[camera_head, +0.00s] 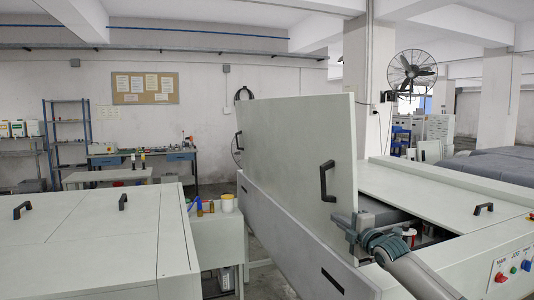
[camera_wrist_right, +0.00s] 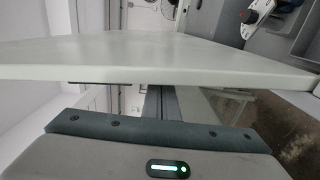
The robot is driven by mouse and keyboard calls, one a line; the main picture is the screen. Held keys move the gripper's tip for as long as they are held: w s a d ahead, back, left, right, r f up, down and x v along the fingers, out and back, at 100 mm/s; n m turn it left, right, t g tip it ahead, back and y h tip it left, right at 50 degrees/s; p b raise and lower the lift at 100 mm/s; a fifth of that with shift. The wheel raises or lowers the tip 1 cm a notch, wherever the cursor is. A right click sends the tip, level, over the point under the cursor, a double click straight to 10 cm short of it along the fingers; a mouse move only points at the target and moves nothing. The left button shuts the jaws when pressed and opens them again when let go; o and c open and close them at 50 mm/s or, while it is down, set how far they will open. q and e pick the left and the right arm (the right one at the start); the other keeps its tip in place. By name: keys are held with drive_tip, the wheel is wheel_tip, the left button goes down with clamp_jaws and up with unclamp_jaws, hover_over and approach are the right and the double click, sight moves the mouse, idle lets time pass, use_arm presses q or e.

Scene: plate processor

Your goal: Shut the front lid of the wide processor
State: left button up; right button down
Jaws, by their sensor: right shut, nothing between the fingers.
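The wide processor (camera_head: 290,235) stands at the right in the head view. Its front lid (camera_head: 300,140) is a tall pale panel standing raised and open, with black handles (camera_head: 327,181) on its face. My right gripper (camera_head: 352,226) is shut and empty, at the lower right edge of the lid, close to the near handle. I cannot tell whether it touches the lid. In the right wrist view the lid (camera_wrist_right: 150,58) spans the picture as a pale slab just beyond the gripper body, and its fingertips are not clear. My left gripper is not in view.
A flat closed cover with a black handle (camera_head: 483,208) lies behind the opening. Red and green buttons (camera_head: 513,268) sit on the front right panel. Another pale machine (camera_head: 90,245) stands at the left, with a small side table (camera_head: 217,235) between.

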sight(346, 215)
drive_tip(key=shift+d, duration=0.1)
drive_tip(key=shift+w+d+r+b, duration=0.25)
drive_tip(key=shift+d+r+b, duration=0.05)
drive_tip(key=shift+d, duration=0.35)
drive_tip(key=shift+w+d+r+b, duration=0.2)
drive_tip(key=shift+d+r+b, duration=0.1)
drive_tip(key=shift+d, duration=0.3)
drive_tip(key=shift+w+d+f, duration=0.2)
drive_tip(key=shift+w+d, duration=0.05)
drive_tip(key=shift+d, duration=0.25)
